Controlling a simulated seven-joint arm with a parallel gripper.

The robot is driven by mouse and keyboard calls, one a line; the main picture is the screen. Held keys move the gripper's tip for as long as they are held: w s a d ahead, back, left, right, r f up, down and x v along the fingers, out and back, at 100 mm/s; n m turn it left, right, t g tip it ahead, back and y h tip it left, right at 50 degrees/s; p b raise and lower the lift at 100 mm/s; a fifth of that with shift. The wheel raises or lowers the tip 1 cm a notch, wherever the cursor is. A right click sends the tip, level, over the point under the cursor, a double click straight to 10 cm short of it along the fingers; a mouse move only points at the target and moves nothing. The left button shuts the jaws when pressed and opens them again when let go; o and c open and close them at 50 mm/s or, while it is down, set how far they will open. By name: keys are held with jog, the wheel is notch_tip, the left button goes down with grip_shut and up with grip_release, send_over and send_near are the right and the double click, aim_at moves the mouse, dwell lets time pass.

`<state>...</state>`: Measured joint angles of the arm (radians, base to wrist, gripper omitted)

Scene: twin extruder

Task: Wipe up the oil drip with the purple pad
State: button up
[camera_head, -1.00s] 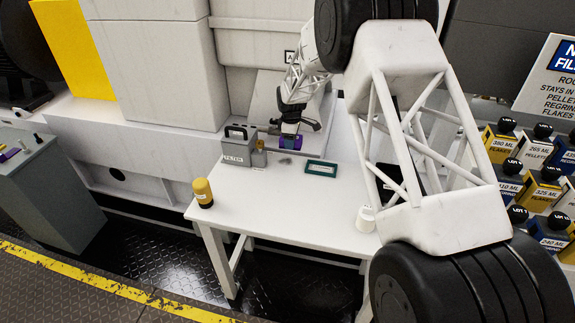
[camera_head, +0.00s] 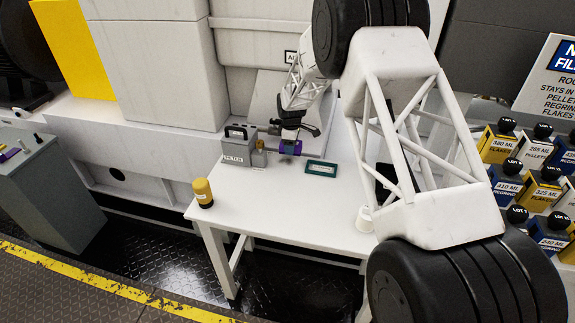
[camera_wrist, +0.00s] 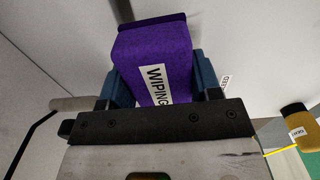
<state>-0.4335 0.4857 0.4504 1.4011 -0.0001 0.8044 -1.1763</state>
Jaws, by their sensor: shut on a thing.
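My gripper (camera_head: 290,146) is shut on the purple pad (camera_head: 289,151), low over the white table (camera_head: 265,192) near its back. In the wrist view the pad (camera_wrist: 155,55) carries a white label reading "WIPING" and sits between my two blue fingers (camera_wrist: 162,85). I cannot tell whether its underside touches the tabletop. The oil drip does not show in either current view; the spot where a dark smudge showed earlier lies at or just below the pad, which may cover it.
A grey box labelled "FILTER" (camera_head: 236,152) stands close left of the pad, with a brass-coloured fitting beside it. A green-edged plate (camera_head: 321,169) lies to the right. A yellow container (camera_head: 202,192) stands at the front left. The front middle of the table is clear.

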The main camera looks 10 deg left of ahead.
jog(key=shift+f, duration=1)
jog(key=shift+f, duration=0.8)
jog(key=o, duration=1.1)
jog(key=shift+c, duration=1.2)
jog(key=shift+r, duration=0.8)
jog(key=c, duration=0.7)
jog(key=shift+c, duration=0.2)
